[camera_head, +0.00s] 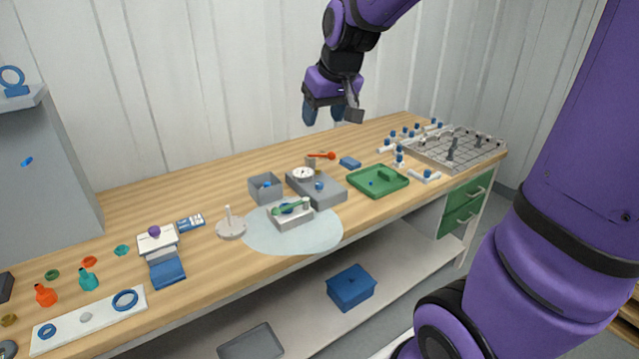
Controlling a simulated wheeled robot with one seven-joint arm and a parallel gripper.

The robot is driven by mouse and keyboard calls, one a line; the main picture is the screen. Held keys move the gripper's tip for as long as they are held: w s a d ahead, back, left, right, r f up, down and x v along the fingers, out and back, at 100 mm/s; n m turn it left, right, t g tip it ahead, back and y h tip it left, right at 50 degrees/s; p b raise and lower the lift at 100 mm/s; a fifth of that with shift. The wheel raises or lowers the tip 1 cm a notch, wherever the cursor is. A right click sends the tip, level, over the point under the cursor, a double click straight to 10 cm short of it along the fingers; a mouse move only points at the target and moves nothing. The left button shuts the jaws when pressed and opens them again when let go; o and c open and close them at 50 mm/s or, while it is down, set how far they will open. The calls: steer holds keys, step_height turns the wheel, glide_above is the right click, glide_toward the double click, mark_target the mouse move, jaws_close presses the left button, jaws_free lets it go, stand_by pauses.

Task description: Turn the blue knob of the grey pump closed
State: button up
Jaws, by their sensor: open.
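The grey pump (328,196) is a low grey box on the wooden bench, with a round white gauge (303,174) on its left part. A small blue knob (319,186) shows on its top, right of the gauge; its turn position is too small to tell. My gripper (333,114) is open and empty, pointing down, high above the back of the bench. It is clearly apart from the pump and appears above it in the picture.
A grey open box (266,187) stands left of the pump, and a grey device with a green part (289,211) lies in front on a pale mat (262,238). A green tray (392,186) is on the right. A red spoon-like item (325,155) lies behind.

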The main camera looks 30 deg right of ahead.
steer(key=w+d+f, duration=0.6)
steer(key=w+f, duration=0.4)
steer(key=w, duration=0.2)
steer(key=m, duration=0.1)
glide_toward(319, 183)
steer(key=shift+g+h, duration=0.3)
steer(key=x, duration=0.9)
steer(key=shift+w+a+f, duration=0.1)
steer(key=shift+w+a, duration=0.15)
steer(key=shift+w, duration=0.05)
steer(key=c, duration=0.9)
